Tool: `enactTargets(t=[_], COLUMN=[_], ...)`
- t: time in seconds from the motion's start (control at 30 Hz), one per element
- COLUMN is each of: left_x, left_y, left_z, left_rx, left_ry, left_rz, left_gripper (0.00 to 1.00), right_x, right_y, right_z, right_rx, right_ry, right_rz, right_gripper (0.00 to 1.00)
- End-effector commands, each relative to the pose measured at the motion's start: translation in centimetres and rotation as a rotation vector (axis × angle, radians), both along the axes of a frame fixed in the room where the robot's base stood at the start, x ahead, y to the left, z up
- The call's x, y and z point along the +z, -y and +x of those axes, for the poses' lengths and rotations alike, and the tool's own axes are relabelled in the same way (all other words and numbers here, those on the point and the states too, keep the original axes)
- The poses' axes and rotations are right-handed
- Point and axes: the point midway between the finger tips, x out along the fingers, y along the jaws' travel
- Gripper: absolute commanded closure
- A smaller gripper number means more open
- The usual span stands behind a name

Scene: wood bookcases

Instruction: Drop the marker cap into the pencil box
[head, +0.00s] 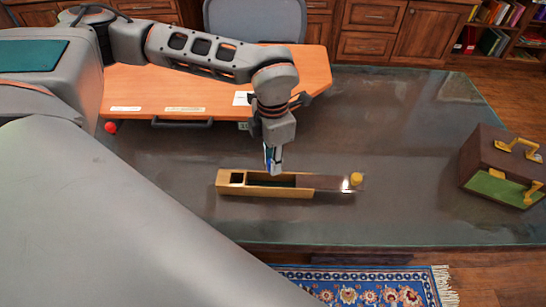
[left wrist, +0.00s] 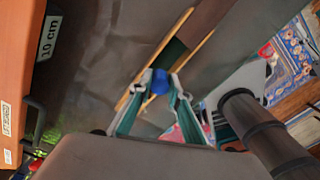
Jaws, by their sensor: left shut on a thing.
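The pencil box (head: 265,192) is a long light-wood box on the dark table. Its brown lid (head: 325,182) is slid to the right, leaving the left part open, with a small square compartment at the left end. My left gripper (head: 273,168) points down just above the open part. In the left wrist view its fingers (left wrist: 160,88) are shut on a small blue marker cap (left wrist: 160,78). Behind the cap, the box's wooden edges (left wrist: 193,58) and dark inside show. My right gripper is in neither view.
A yellow knob-like piece (head: 356,179) is at the lid's right end. A brown case with yellow handles (head: 500,168) stands at the table's right. An orange board (head: 180,92) lies behind, with a red ball (head: 110,127) near its front left corner. Table between box and case is clear.

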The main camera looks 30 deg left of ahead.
Motion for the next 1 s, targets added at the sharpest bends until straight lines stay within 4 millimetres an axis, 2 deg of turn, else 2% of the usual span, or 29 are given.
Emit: enactTargets(t=[0.2, 0.23, 0.3, 0.7, 0.87, 1.0], left_x=[0.1, 0.1, 0.1, 0.5, 2.7, 5.6], left_y=[0.0, 0.0, 0.0, 0.0, 0.0, 0.0], left_z=[0.0, 0.0, 0.0, 0.1, 0.1, 0.2], left_rx=[0.000, 0.000, 0.000, 0.000, 0.000, 0.000], left_ry=[0.001, 0.001, 0.001, 0.002, 0.004, 0.007], left_rz=[-0.001, -0.001, -0.001, 0.000, 0.000, -0.001], left_gripper=[0.93, 0.75, 0.63, 0.63, 0.63, 0.63], right_x=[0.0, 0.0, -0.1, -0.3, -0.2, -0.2], right_y=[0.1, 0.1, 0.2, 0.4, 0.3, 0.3], right_z=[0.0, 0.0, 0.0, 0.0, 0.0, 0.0], right_rx=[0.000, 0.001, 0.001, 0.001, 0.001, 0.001], right_ry=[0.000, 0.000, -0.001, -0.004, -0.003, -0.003], right_rz=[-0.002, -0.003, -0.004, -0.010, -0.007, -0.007], right_gripper=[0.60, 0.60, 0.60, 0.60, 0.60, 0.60])
